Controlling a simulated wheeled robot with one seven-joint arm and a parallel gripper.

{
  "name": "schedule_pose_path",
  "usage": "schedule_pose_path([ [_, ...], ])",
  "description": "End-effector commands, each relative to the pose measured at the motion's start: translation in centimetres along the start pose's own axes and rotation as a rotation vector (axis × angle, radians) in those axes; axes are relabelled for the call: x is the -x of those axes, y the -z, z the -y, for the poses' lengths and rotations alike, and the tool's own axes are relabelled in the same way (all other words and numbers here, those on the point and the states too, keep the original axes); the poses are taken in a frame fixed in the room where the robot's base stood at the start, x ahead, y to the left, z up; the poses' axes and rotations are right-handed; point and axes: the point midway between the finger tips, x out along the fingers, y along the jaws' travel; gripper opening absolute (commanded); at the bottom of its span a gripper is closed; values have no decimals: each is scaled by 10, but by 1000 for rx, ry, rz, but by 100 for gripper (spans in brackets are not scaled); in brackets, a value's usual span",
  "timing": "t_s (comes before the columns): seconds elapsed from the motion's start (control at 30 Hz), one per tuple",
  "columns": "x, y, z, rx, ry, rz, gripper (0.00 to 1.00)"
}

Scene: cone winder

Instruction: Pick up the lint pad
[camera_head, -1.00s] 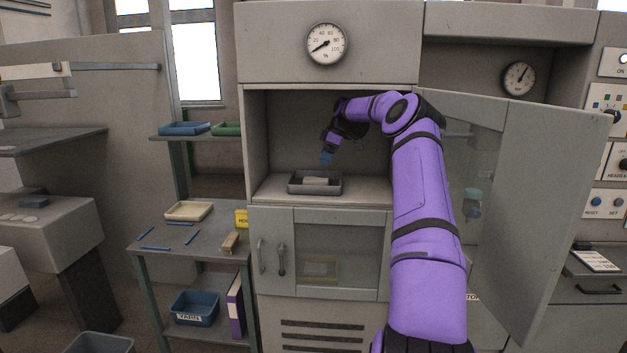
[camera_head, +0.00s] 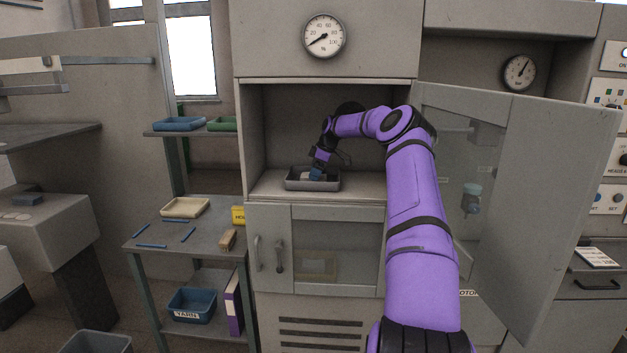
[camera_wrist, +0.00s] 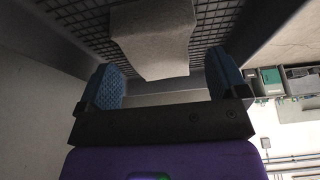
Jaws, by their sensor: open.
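The lint pad (camera_wrist: 152,38) is a pale grey, soft-edged block. In the wrist view it lies on the dark mesh floor of a grey tray, just beyond and between my fingertips. In the head view the grey tray (camera_head: 313,185) stands on the shelf of the open cabinet, and the pad (camera_head: 307,177) shows only in part beside my fingers. My gripper (camera_wrist: 165,82) is open, with a blue ridged finger on each side and nothing held between them. In the head view my gripper (camera_head: 316,174) points down into the tray.
The cabinet (camera_head: 262,184) encloses the tray at the back and sides. Its open door (camera_head: 545,200) stands to the right of my arm. A side table (camera_head: 205,237) at the left holds a cream tray (camera_head: 185,207), several blue sticks and a brush (camera_head: 228,239).

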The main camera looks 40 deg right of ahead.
Motion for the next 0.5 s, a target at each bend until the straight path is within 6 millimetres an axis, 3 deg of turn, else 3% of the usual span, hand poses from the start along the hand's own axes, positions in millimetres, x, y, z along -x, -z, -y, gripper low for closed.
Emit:
schedule_pose_path([
  [0.17,-19,0,0,0,0,0,92],
  [0.5,-20,0,0,0,0,0,92],
])
